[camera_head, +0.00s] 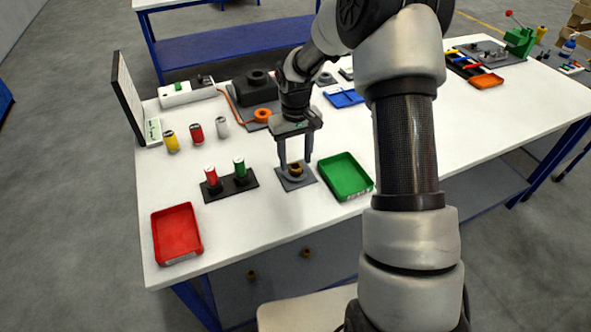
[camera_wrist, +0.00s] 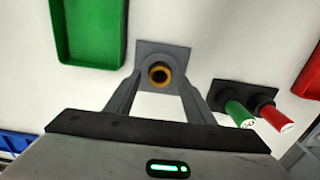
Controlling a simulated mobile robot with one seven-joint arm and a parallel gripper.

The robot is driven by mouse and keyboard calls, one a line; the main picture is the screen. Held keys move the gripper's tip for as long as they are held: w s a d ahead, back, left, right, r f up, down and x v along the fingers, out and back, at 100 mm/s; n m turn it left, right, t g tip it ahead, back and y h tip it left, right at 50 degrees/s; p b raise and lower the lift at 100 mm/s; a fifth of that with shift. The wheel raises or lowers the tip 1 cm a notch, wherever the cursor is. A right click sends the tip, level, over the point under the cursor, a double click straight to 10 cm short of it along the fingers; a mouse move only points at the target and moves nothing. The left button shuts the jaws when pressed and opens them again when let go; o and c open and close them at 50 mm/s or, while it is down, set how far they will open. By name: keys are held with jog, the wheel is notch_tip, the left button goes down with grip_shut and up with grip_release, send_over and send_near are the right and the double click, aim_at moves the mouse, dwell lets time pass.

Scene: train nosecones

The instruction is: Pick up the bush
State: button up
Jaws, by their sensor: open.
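The bush (camera_head: 295,170) is a small brass-coloured ring, seated on a square dark grey plate (camera_head: 306,181) on the white table. In the wrist view the bush (camera_wrist: 159,75) shows as a brass ring with a dark centre, on the grey plate (camera_wrist: 178,53). My gripper (camera_head: 296,165) points down over the plate, with its fingers apart on either side of the bush. In the wrist view my gripper (camera_wrist: 160,88) is open, with the bush between and just beyond the fingertips. I cannot tell whether a finger touches it.
A green tray (camera_head: 345,178) stands close right of the plate. A black stand (camera_head: 232,188) with red and green cylinders is close left. A red tray (camera_head: 176,233) lies front left. Loose cylinders (camera_head: 196,133) stand behind. Two brass-coloured rings (camera_head: 307,252) show below the table's front edge.

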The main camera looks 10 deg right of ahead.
jog(key=shift+f, duration=0.85)
jog(key=c, duration=1.2)
jog(key=shift+c, duration=0.2)
jog(key=shift+r, duration=0.15)
